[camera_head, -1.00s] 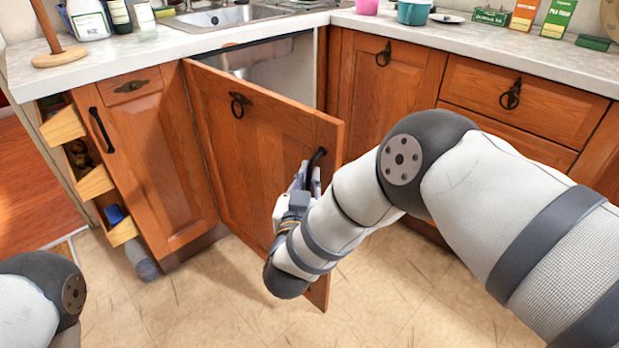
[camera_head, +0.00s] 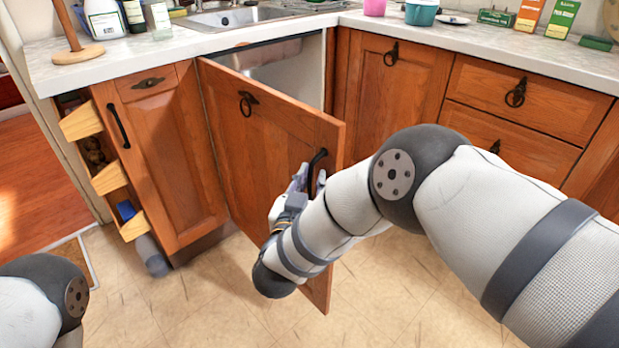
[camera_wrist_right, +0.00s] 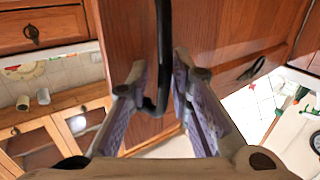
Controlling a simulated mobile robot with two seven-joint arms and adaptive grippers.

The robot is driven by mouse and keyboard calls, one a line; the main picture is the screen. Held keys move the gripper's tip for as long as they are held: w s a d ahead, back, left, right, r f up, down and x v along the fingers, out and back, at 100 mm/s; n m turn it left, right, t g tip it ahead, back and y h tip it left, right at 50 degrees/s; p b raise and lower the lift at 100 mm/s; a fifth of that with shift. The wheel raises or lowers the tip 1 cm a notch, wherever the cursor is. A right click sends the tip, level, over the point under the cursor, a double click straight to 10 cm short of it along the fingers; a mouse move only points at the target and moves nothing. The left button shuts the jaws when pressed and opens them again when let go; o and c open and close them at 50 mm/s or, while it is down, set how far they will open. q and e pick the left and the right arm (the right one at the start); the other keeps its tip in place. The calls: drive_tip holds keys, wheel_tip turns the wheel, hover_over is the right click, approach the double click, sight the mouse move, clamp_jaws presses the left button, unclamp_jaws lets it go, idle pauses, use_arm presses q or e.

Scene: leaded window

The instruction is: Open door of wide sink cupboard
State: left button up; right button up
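The wide sink cupboard's wooden door (camera_head: 245,135) stands well open in the head view, swung out from its left side. It has a black ring pull and, near its free edge, a black bar handle (camera_head: 316,170). My right gripper (camera_head: 300,180) is at that handle on the door's outer face. In the right wrist view, the bar handle (camera_wrist_right: 163,50) passes between the two fingers (camera_wrist_right: 160,75). Small gaps show on both sides, so the gripper looks open around the handle. My left gripper is not in view; only part of my left arm shows at lower left.
The sink (camera_head: 245,15) and worktop (camera_head: 480,45) lie above the cupboard. On the left is a narrow cupboard (camera_head: 170,165) with open small drawers (camera_head: 108,177) beside it. A grey roll-like object (camera_head: 151,255) lies on the floor. The floor (camera_head: 200,300) before the door is clear.

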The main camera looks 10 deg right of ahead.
drive_tip(key=shift+a+r, duration=0.1)
drive_tip(key=shift+s+a, duration=0.1)
drive_tip(key=v, duration=1.1)
drive_tip(key=shift+s, duration=0.4)
